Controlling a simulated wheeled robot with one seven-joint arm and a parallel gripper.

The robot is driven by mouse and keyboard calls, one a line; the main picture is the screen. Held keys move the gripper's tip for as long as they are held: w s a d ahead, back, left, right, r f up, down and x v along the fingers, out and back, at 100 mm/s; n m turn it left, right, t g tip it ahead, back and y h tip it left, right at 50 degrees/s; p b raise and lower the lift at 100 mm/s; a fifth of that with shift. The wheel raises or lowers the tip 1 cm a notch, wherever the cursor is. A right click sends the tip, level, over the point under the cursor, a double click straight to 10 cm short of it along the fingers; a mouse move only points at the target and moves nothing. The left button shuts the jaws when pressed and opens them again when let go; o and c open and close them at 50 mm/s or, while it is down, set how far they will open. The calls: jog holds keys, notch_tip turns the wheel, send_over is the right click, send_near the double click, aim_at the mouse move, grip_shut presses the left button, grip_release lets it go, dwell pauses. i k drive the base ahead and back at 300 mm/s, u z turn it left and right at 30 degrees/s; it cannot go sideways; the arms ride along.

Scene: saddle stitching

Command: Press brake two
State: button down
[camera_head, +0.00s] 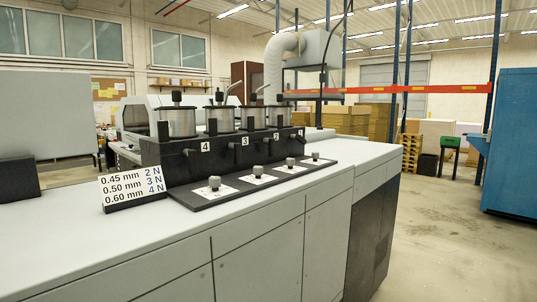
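A black wire-stitching unit (230,157) stands on a light grey machine top. Its front bears number plates, from left to right 4, 3, 2 and what looks like 1. The plate marked 2 (276,137) is third from the left. Dark levers or knobs stick out of the front beside the plates, too small to tell which is brake two or how it is set. Several wire spools (178,122) stand in a row above. Several round knobs (291,162) sit on white cards on the black base strip in front. My gripper is not in view.
A sign (132,187) at the unit's left end lists 0.45 mm 2 N, 0.50 mm 3 N, 0.60 mm 4 N. The grey machine top (120,245) in front is clear. Open floor (440,235) lies right, with a blue cabinet (510,140) beyond.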

aim_at(271, 141)
jog(key=u, duration=0.8)
jog(key=i, duration=0.65)
jog(key=z, duration=0.35)
